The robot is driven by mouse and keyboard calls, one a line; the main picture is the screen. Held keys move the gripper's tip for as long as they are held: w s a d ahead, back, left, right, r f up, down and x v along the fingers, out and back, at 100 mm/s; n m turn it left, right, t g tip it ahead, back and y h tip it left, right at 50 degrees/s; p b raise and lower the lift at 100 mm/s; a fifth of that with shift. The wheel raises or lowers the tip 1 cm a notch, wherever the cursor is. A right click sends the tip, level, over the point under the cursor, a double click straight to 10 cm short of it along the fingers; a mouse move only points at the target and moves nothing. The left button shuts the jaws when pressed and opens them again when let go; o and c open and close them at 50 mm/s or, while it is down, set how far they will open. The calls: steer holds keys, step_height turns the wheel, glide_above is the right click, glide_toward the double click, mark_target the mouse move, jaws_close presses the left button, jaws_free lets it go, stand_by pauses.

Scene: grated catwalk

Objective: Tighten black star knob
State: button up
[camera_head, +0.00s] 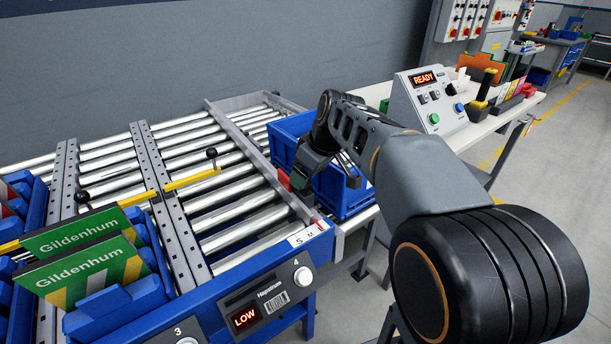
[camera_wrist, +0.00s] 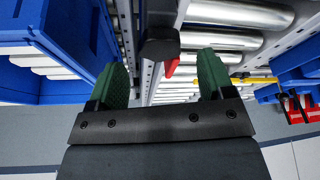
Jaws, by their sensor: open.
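My gripper (camera_head: 310,165) is over the right side rail of the roller conveyor, next to a blue crate. In the wrist view its two green-padded fingers (camera_wrist: 162,78) are spread apart with a gap between them. A dark block-like part (camera_wrist: 160,46), which looks like the black star knob, lies beyond the fingertips, in line with the gap. Its star shape cannot be made out, and I see no finger touching it. A small red piece (camera_wrist: 172,67) sits beside it and also shows at the rail in the head view (camera_head: 284,180). The gripper hides the knob in the head view.
The blue crate (camera_head: 285,135) stands right of the rail. A yellow bar (camera_head: 190,181) with black ball knobs crosses the rollers. Green Gildenhum boxes (camera_head: 80,262) are at lower left. A control box reading READY (camera_head: 425,100) stands on the bench.

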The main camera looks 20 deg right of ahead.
steer(key=p+v, duration=0.2)
steer(key=v, duration=0.9)
steer(key=w+d+n+g+y+p, duration=0.3)
steer(key=w+n+p, duration=0.35)
steer(key=p, duration=0.75)
steer(key=a+f+n, duration=0.2)
steer(key=f, duration=0.2)
steer(key=s+a+f+n+g+h+b, duration=0.1)
steer(key=a+f+n, duration=0.1)
steer(key=f, duration=0.2)
steer(key=a+f+n, duration=0.1)
steer(key=f+n, duration=0.2)
steer(key=f, duration=0.2)
steer(key=shift+s+a+g, duration=0.2)
steer(key=shift+a+g, duration=0.1)
steer(key=shift+a, duration=0.1)
